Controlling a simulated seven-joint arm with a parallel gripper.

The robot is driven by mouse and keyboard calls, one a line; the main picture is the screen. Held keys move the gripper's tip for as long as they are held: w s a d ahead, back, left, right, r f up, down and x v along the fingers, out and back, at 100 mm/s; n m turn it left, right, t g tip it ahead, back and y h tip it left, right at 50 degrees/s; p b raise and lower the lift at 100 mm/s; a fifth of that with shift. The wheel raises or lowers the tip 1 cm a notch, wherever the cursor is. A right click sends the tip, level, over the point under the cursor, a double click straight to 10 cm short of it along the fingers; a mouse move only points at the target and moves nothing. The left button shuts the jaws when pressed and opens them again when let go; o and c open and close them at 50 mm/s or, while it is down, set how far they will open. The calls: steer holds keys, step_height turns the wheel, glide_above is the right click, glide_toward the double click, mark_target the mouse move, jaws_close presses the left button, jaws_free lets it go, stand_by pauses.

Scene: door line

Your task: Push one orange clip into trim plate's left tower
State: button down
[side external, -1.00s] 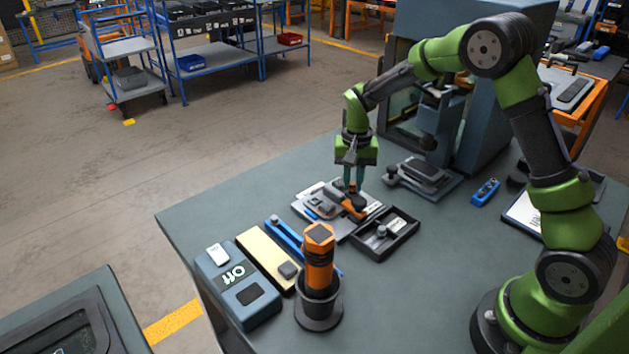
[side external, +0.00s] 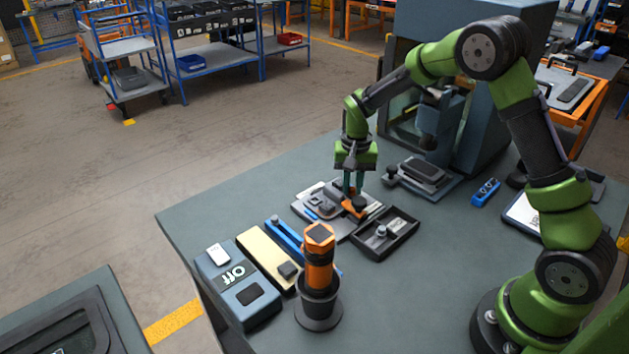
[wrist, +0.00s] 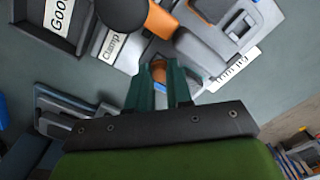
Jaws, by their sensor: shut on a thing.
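My gripper (side external: 353,186) points down over the fixture in the middle of the bench. In the wrist view its two green fingers (wrist: 160,84) are closed on a small orange clip (wrist: 158,70), of which only a sliver shows between the tips. The pale grey trim plate (wrist: 218,62) lies under and beyond the fingertips; it also shows in the side external view (side external: 312,198). The left tower cannot be made out clearly, and whether the clip touches it is hidden by the fingers.
An orange clamp (wrist: 160,20) with a black knob (wrist: 121,14) stands close to the fingertips. A dark tray (side external: 402,236) lies just right of the fixture. An orange-topped post (side external: 319,262), a blue bar (side external: 283,233) and an "Off" box (side external: 247,312) stand nearer the camera.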

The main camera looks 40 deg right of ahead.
steer(key=c, duration=0.9)
jaws_free()
steer(key=shift+c, duration=0.2)
step_height(320, 180, up, 17)
steer(key=shift+f, duration=0.1)
